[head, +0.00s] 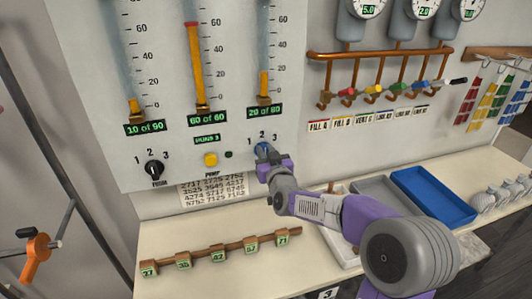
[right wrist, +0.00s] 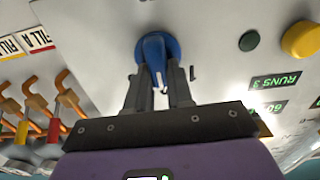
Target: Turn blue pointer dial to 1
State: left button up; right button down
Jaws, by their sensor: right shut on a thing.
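The blue pointer dial (head: 263,148) is on the wall panel, under the right column, with 1, 2 and 3 around it. My right gripper (head: 266,160) is at the dial and covers much of it in the head view. In the right wrist view, which is upside down, my right gripper (right wrist: 157,78) is shut on the blue dial (right wrist: 152,48), one finger on each side. The dial's white pointer line points down in that view, roughly towards 2; the 1 mark shows beside the right finger. My left gripper is not in view.
A black dial (head: 153,170) and a yellow pump button (head: 211,159) are to the left on the panel. A rail with numbered tags (head: 218,252) lies on the counter below. A blue tray (head: 432,196) is at the right, under a row of coloured valves (head: 372,94).

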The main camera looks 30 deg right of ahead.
jog(key=n, duration=0.6)
jog(key=a+n, duration=0.1)
jog(key=n, duration=0.2)
jog(key=shift+w+f+n+p, duration=0.15)
jog(key=shift+f+n+p, duration=0.05)
jog(key=shift+n+p, duration=0.15)
dwell(0.6)
jog(key=c, duration=1)
grip_release()
jog(key=v, duration=0.7)
jog(key=shift+s, duration=0.3)
